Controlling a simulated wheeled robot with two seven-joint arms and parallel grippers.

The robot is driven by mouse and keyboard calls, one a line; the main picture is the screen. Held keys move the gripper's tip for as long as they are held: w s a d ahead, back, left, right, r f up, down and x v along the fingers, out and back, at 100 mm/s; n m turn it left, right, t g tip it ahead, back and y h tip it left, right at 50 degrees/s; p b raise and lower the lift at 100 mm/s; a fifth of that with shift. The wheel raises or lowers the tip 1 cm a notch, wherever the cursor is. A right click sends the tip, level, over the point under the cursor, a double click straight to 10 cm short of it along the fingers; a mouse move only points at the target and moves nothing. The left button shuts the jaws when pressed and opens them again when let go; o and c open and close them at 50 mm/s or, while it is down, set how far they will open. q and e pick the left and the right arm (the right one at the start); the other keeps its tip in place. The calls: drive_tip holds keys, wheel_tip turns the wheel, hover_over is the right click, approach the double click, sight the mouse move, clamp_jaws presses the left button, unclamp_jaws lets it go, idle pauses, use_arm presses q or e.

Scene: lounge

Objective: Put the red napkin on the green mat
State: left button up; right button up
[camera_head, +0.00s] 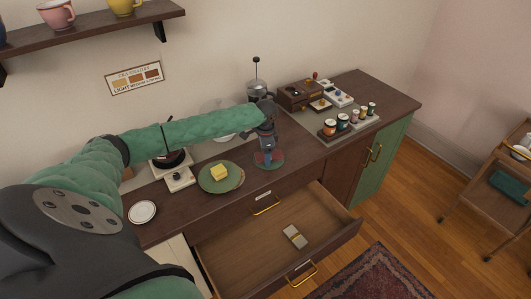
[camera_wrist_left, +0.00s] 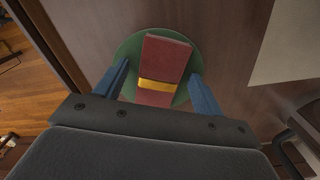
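The red napkin (camera_wrist_left: 164,62), a folded strip with a yellow band, lies over the green mat (camera_wrist_left: 127,50) in the left wrist view, its ends near the mat's rim. In the head view, the round mat (camera_head: 279,164) is on the cabinet top, with a bit of the red napkin (camera_head: 263,157) showing below my gripper. My left gripper (camera_head: 267,151) points down over the mat. Its blue fingers stand on either side of the napkin, open, with green showing between the left finger and the napkin. My right gripper is out of view.
A green plate (camera_head: 208,184) with a yellow block (camera_head: 219,172) stands left of the mat. An open drawer (camera_head: 255,250) juts out in front, holding a small pale item (camera_head: 295,237). A tray of jars (camera_head: 352,130) stands to the right. A white saucer (camera_head: 142,212) is at the left.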

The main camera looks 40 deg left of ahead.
use_arm(q)
drive_tip(key=shift+r, duration=0.15)
drive_tip(key=shift+r, duration=0.2)
wheel_tip(320, 180, up, 12)
drive_tip(key=b, duration=0.4)
drive_tip(key=shift+f+b, duration=0.15)
drive_tip(key=shift+b, duration=0.2)
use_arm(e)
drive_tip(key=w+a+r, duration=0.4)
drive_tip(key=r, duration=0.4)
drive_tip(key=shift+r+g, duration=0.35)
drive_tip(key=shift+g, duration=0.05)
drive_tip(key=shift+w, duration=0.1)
